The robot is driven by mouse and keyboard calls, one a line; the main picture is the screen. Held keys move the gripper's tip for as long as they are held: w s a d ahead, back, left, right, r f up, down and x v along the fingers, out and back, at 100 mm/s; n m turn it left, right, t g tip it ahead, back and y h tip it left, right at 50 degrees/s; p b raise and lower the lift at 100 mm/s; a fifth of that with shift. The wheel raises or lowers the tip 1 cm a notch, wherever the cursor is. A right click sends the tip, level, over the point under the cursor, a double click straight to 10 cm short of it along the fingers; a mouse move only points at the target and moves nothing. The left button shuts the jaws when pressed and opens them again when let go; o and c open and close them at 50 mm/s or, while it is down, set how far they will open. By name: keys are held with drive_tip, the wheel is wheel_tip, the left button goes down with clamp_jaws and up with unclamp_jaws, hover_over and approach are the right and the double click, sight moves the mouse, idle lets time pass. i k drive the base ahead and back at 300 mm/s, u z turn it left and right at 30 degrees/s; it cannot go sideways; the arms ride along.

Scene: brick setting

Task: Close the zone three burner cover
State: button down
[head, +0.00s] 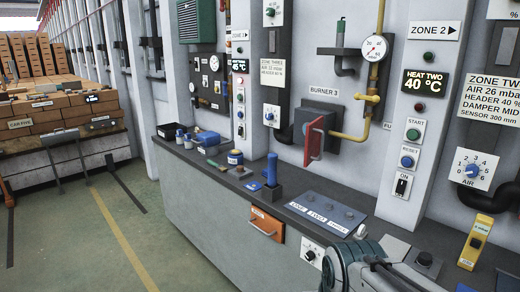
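The burner 3 cover (315,140) is a red plate standing out from the front of a dark grey burner box (301,117) on the wall. It is swung open, with its free edge towards the room. The label BURNER 3 (323,91) is on the wall above the box. A ZONE THREE sign (273,62) hangs to the left of it. Part of my arm (355,266) shows at the bottom right, well below the cover and apart from it. My gripper's fingers are not in view.
A yellow pipe (349,136) runs right of the burner. On the counter below stand a blue-handled tool (272,171), a blue tin (235,157) and a panel with several knobs (325,211). A yellow device (476,242) lies at right.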

sight(314, 135)
drive_tip(key=u, duration=0.05)
drive_tip(key=i, duration=1.2)
drive_tip(key=z, duration=0.55)
